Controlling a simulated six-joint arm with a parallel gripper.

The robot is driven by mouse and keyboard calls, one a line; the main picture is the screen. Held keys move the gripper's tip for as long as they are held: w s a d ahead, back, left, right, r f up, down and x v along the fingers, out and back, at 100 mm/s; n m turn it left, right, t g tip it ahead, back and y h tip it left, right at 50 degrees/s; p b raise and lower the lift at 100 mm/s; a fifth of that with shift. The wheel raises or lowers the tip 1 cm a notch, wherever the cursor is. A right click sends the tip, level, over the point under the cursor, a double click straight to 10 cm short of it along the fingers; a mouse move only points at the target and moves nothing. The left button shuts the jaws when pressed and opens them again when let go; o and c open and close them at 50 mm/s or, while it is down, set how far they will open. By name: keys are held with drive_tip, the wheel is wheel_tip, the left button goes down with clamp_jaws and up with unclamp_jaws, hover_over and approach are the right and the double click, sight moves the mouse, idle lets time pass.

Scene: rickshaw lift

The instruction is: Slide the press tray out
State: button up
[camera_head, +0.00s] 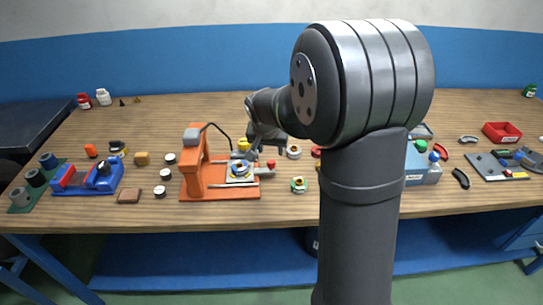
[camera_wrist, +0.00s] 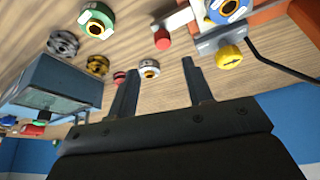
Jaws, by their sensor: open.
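The orange press (camera_head: 193,165) stands left of centre on the wooden table. Its pale grey tray (camera_head: 232,179) lies at the press base with a blue, white and yellow round part (camera_head: 240,169) on it. A red knob (camera_head: 271,163) sticks out at the tray's right side; it shows in the wrist view too (camera_wrist: 162,40). My gripper (camera_wrist: 159,68) is open, with nothing between its fingers. In the head view it hangs behind and above the knob, partly hidden by my arm. The round part shows at the wrist view's top edge (camera_wrist: 226,8).
A yellow knob (camera_wrist: 229,56) on a grey block and a black cable lie close to the gripper's right. A green-and-white ring (camera_head: 299,185) and several bearings stand right of the press. A grey-blue box (camera_head: 420,165) stands farther right. Bare tabletop lies between press and ring.

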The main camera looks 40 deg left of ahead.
sight(272, 162)
drive_tip(key=v, duration=0.8)
drive_tip(key=shift+r, duration=0.35)
drive_tip(key=shift+s+d, duration=0.1)
drive_tip(key=x, duration=1.7)
drive_tip(key=shift+f, duration=0.25)
drive_tip(key=shift+r, duration=0.2)
idle(0.4)
drive_tip(key=v, duration=1.7)
